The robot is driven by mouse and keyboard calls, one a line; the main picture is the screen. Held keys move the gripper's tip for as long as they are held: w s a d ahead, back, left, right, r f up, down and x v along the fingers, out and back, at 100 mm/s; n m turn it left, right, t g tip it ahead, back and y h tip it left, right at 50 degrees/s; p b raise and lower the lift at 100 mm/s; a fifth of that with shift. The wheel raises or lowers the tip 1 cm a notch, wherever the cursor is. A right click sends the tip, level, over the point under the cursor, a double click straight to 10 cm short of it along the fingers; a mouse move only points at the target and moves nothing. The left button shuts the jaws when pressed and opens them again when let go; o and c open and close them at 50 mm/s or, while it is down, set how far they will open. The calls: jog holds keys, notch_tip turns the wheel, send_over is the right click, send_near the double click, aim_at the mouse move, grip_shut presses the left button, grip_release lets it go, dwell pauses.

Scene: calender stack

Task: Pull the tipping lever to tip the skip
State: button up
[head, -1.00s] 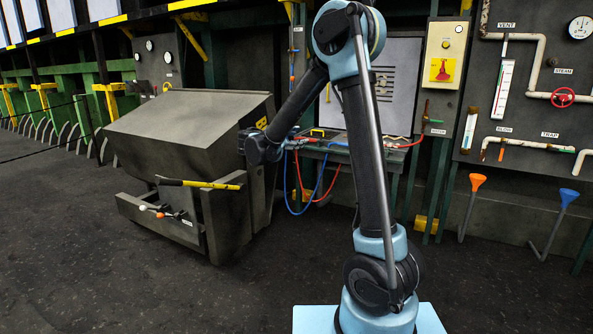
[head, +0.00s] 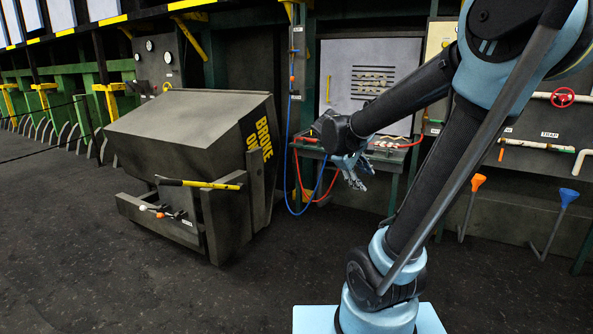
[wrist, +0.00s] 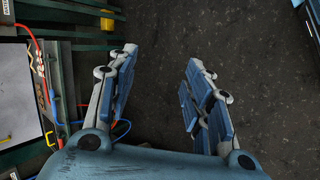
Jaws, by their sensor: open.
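The skip (head: 180,125) is a dark grey bin with yellow "BROKE" lettering on its right side, standing on a low frame at left in the head view. A bar with black and yellow sections (head: 200,184), which looks like the tipping lever, lies nearly level across its front. My gripper (head: 352,178) hangs to the right of the skip, clear of it and of the bar, in front of a bench. In the wrist view my gripper (wrist: 162,58) has its blue-padded fingers spread with only dark floor between them. The skip and bar are not in the wrist view.
The bench (head: 385,152) with red and blue hoses stands behind my gripper. Small white and orange knobs (head: 155,210) sit low on the skip's frame. The floor in front of the skip is clear.

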jog(key=s+a+f+m+g+y, duration=0.1)
jog(key=s+f+m+y, duration=0.2)
jog(key=s+f, duration=0.3)
jog(key=s+a+f+m+g+y, duration=0.1)
jog(key=s+f+m, duration=0.5)
jog(key=s, duration=0.9)
jog(key=shift+a+y, duration=0.45)
jog(key=shift+y, duration=0.85)
jog(key=shift+w+f, duration=0.15)
jog(key=shift+w, duration=0.35)
